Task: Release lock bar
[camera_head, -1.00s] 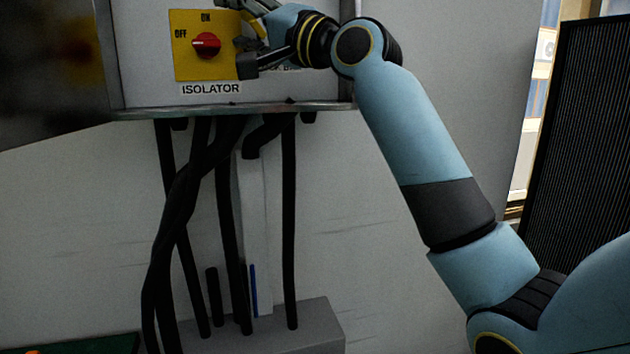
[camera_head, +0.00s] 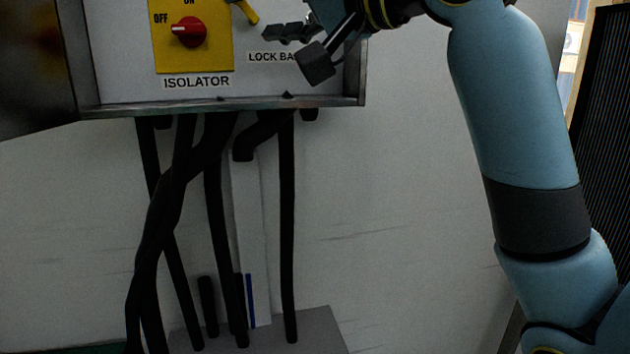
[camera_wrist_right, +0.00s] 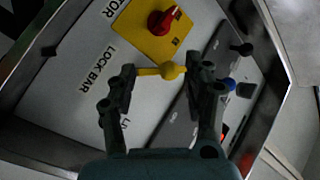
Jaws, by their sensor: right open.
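The yellow lock bar (camera_head: 245,12) shows partly at the top edge of the head view, beside the isolator panel and near the LOCK BAR label. In the right wrist view the lock bar (camera_wrist_right: 148,71) ends in a round yellow knob (camera_wrist_right: 172,70). My right gripper (camera_head: 299,49) is open and empty, to the right of the bar in the head view. In the wrist view the knob appears between the open fingers of my right gripper (camera_wrist_right: 166,76); whether they touch it I cannot tell. My left gripper is not in view.
The red isolator switch (camera_head: 189,32) sits on a yellow plate (camera_head: 222,55) left of the bar. A blue knob (camera_wrist_right: 229,85) and a black knob (camera_wrist_right: 243,48) are near the gripper. The metal cabinet rim (camera_head: 330,101) surrounds the panel. Black cables (camera_head: 288,220) hang below.

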